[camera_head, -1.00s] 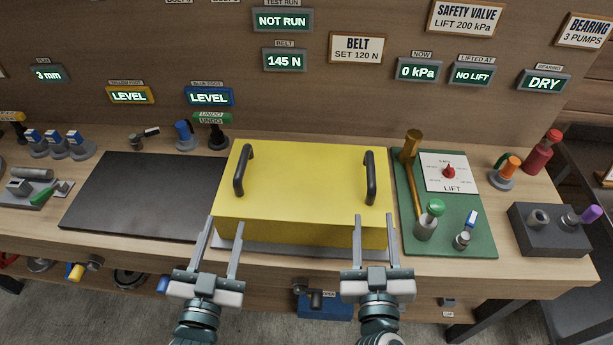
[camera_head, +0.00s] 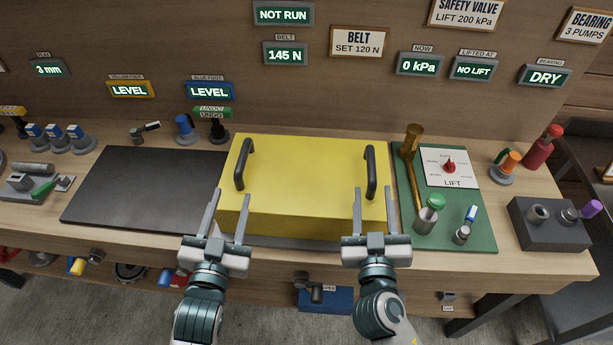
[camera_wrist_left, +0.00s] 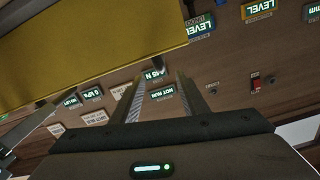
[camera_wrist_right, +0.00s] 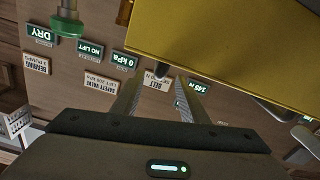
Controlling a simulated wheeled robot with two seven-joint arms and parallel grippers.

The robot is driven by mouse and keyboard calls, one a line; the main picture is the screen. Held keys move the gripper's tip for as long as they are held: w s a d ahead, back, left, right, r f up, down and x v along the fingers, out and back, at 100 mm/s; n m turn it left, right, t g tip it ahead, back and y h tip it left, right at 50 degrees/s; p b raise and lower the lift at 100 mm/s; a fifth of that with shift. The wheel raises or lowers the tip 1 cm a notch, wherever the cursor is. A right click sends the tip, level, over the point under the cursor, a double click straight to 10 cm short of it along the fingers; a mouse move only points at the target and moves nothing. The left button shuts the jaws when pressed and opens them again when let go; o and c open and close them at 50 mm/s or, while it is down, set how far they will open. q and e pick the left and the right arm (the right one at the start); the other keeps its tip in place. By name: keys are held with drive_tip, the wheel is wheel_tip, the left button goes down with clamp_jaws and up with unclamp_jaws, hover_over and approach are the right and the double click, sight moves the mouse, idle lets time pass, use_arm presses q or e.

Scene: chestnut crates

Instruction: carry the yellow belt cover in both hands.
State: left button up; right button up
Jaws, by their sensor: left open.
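The yellow belt cover (camera_head: 305,190) is a large box with two upright black handles, the left handle (camera_head: 244,164) and the right handle (camera_head: 370,172). It sits on the bench, and also shows in the left wrist view (camera_wrist_left: 90,45) and the right wrist view (camera_wrist_right: 230,45). My left gripper (camera_head: 229,194) is open and empty, its fingers reaching over the cover's front left part, short of the left handle. My right gripper (camera_head: 374,193) is open and empty at the cover's front right, short of the right handle. Contact with the cover cannot be told.
A dark flat plate (camera_head: 145,188) lies left of the cover. A dark block (camera_head: 548,236) stands further right. Signs and displays line the back wall.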

sight(239, 169)
use_arm(q)
drive_tip(key=w, duration=0.4)
drive_tip(key=w+d, duration=0.1)
drive_tip(key=w, duration=0.6)
drive_tip(key=shift+w+d, duration=0.25)
drive_tip(key=shift+w, duration=0.15)
use_arm(e)
drive_tip(key=w, duration=0.4)
drive_tip(key=w+d, duration=0.1)
drive_tip(key=w, duration=0.6)
drive_tip(key=shift+w+d, duration=0.25)
drive_tip(key=shift+w, duration=0.1)
use_arm(q)
drive_tip(key=shift+c, duration=0.2)
use_arm(e)
drive_tip(key=shift+c, duration=0.4)
use_arm(q)
clamp_jaws()
use_arm(e)
clamp_jaws()
use_arm(q)
drive_tip(key=shift+w+r, duration=0.1)
drive_tip(key=shift+r, duration=0.1)
use_arm(e)
drive_tip(key=shift+w+r, duration=0.1)
drive_tip(key=shift+r, duration=0.1)
